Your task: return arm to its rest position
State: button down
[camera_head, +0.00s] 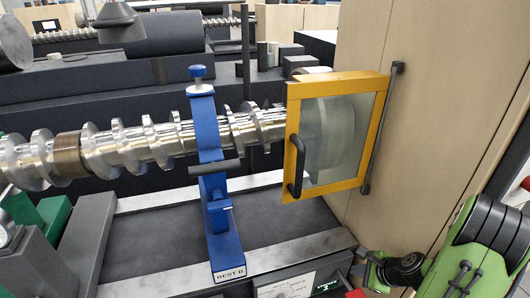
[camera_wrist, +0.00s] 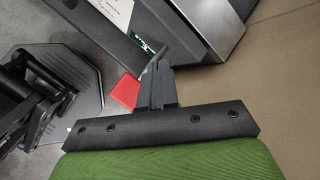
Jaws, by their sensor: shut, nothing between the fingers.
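My gripper (camera_wrist: 160,66) shows in the wrist view with its dark fingers together and nothing between them. It points toward the lower front of the machine bed and appears apart from it. My green and black arm (camera_head: 480,245) is folded at the lower right of the head view, beside the beige panel. I cannot make out the fingers clearly in the head view.
A yellow-framed guard door (camera_head: 377,135) with a black handle stands near a metal screw shaft (camera_head: 120,148). A blue rest (camera_head: 212,150) labelled REST B straddles the shaft. A beige panel (camera_head: 420,100) is close to my arm. A red part (camera_wrist: 125,92) lies near my gripper.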

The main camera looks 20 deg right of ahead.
jog(key=a+r+n+g, duration=0.2)
jog(key=a+r+n, duration=1.1)
jog(key=a+r, duration=0.25)
jog(key=s+a+r+n+h, duration=0.1)
jog(key=s+a+r+n, duration=0.3)
jog(key=s, duration=0.3)
jog(key=s+a+r+n+h, duration=0.1)
jog(key=s+a+r+n, duration=0.2)
jog(key=s+r+n, duration=0.2)
jog(key=s+n, duration=0.2)
jog(key=s, duration=0.1)
jog(key=shift+a, duration=0.35)
